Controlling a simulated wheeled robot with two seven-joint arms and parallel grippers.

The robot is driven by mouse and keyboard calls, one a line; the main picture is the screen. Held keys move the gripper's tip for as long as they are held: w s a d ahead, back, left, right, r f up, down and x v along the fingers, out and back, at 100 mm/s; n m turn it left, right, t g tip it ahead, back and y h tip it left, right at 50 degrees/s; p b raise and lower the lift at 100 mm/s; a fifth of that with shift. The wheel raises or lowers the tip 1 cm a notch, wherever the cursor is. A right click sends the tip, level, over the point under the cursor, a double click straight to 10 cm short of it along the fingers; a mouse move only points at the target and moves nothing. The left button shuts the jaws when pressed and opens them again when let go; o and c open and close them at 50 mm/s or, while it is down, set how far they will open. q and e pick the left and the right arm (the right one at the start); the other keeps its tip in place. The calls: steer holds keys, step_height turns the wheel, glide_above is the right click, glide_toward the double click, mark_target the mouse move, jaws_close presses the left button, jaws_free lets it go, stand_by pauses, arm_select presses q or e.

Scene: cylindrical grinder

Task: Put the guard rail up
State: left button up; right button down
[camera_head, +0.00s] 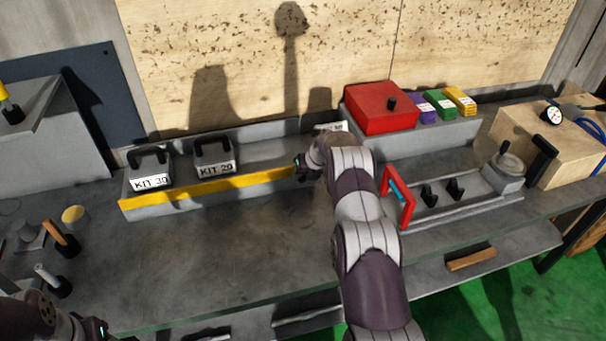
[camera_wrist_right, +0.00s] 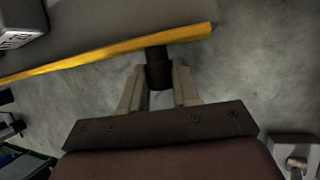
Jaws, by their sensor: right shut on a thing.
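The guard rail appears to be the yellow bar (camera_head: 215,188) along the front edge of the grey kit shelf; it also crosses the top of the right wrist view (camera_wrist_right: 100,55). My right gripper (camera_wrist_right: 158,82) is shut on a black knob (camera_wrist_right: 158,57) at the rail's right end. In the head view my right gripper (camera_head: 303,170) is at that end, and my arm hides the shelf's right part. Only dark links of my left arm show at the bottom left; its fingers are not visible.
Two black-handled kits, KIT 30 (camera_head: 151,168) and KIT 20 (camera_head: 214,156), stand on the shelf behind the bar. A red box (camera_head: 379,110) and a red handle frame (camera_head: 398,197) are right of my arm. The grey bench top (camera_head: 210,250) before the shelf is clear.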

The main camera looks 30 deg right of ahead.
steer(key=shift+r, duration=0.1)
steer(key=c, duration=0.8)
jaws_free()
steer(key=shift+w, duration=0.1)
steer(key=b+v, duration=0.2)
steer(key=v, duration=1)
steer(key=shift+s+r+b, duration=0.15)
steer(key=shift+s+b, duration=0.1)
steer(key=shift+b, duration=0.05)
